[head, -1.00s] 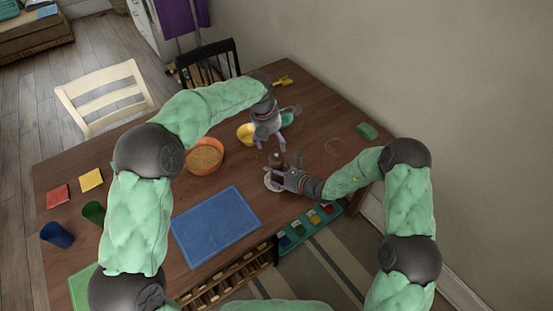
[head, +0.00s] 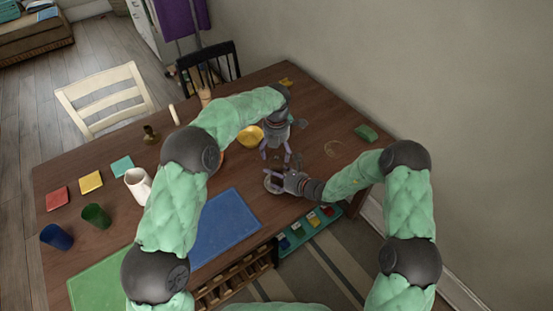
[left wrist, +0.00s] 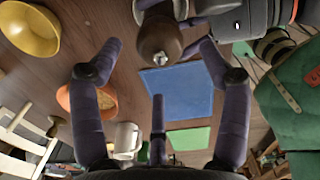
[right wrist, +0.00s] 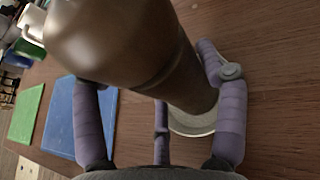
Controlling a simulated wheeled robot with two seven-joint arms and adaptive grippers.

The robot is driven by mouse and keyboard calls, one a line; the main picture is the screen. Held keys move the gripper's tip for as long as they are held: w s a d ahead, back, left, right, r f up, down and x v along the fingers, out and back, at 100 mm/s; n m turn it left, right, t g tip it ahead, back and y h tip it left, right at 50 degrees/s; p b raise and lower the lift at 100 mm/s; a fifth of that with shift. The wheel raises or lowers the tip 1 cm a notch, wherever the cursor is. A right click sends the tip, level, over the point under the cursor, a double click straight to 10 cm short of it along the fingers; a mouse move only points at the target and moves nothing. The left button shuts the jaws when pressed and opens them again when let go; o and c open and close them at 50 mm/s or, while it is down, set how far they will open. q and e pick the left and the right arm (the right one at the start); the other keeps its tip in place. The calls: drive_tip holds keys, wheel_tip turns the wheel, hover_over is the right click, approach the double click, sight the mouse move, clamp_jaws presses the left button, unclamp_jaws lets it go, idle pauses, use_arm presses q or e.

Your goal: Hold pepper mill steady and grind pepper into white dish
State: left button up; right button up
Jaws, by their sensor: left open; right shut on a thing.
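A brown pepper mill (right wrist: 130,45) is held in my right gripper (head: 276,178), whose fingers close around its body in the right wrist view. The white dish (right wrist: 195,128) lies on the table at the mill's lower end, partly hidden by it. I cannot tell whether the mill touches the dish. My left gripper (head: 277,157) is open just above, pointing down. In the left wrist view the mill's rounded top (left wrist: 160,38) shows between and beyond its spread fingertips, with no clear contact.
A yellow bowl (head: 247,138) stands close behind my left gripper. An orange bowl (left wrist: 66,98) is mostly hidden by my left arm in the head view. A white pitcher (head: 138,184), blue mat (head: 225,228) and green mat (head: 98,282) lie left. A green block (head: 367,133) is right.

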sight(276, 159)
use_arm(q)
drive_tip(key=shift+f, duration=2.35)
drive_tip(key=c, duration=1.2)
